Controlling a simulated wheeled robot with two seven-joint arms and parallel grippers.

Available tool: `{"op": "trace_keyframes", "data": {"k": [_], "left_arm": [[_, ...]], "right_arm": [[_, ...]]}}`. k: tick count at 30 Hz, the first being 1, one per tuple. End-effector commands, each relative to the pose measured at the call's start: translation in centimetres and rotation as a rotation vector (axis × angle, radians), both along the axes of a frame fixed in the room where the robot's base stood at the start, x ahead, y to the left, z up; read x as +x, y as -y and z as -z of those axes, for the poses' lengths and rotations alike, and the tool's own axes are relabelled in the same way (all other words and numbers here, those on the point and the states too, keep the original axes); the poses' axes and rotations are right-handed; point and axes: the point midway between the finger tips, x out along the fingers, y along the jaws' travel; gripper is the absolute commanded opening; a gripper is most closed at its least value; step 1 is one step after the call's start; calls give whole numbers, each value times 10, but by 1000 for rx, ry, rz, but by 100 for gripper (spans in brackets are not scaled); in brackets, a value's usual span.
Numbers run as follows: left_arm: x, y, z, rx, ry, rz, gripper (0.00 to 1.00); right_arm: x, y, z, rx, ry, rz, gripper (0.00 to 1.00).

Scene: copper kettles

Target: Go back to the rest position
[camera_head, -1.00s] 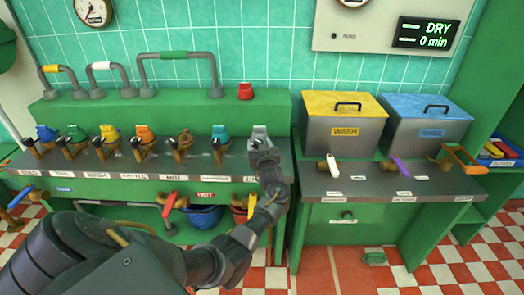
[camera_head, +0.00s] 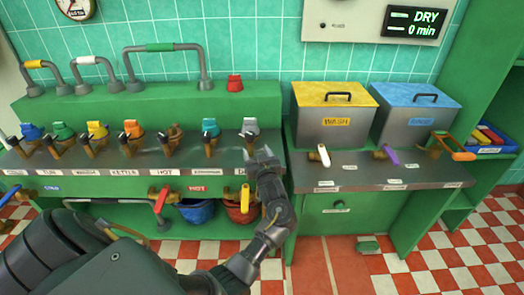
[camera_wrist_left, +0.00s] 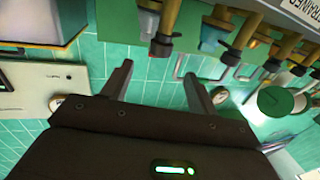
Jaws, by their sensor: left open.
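My left gripper (camera_head: 262,158) is above the front edge of the green counter, near its right end. It is open and empty, with the fingers apart in the left wrist view (camera_wrist_left: 158,88). It is just in front of and slightly right of the grey-topped tap (camera_head: 250,128), and a gap seems to show between them. My left arm (camera_head: 262,245) reaches in from the lower left. My right gripper is in no view.
A row of coloured taps (camera_head: 130,132) lines the counter (camera_head: 100,168) left of the gripper. Yellow (camera_head: 335,125) and blue (camera_head: 413,115) lidded bins stand to the right. A red-handled tap (camera_head: 160,200) and a blue bowl (camera_head: 197,212) are below. The tiled floor (camera_head: 475,255) at right is open.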

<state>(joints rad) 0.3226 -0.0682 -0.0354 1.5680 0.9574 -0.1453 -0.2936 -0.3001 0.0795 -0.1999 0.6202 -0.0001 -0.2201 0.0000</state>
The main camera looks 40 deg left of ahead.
Motion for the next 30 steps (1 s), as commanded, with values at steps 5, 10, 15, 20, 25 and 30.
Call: {"op": "trace_keyframes", "data": {"k": [5,10,15,20,25,30], "left_arm": [[0,0,0,0,0,0,59],[-4,4,11,-24,-22,41,59],[-38,41,67,-170,-182,294,59],[-125,110,125,-332,-496,596,59],[-207,151,148,-403,-760,750,59],[-269,169,156,-428,-945,818,59]], "right_arm": [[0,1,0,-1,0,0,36],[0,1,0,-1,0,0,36],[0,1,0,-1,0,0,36],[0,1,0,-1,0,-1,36],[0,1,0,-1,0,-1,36],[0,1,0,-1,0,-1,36]]}}
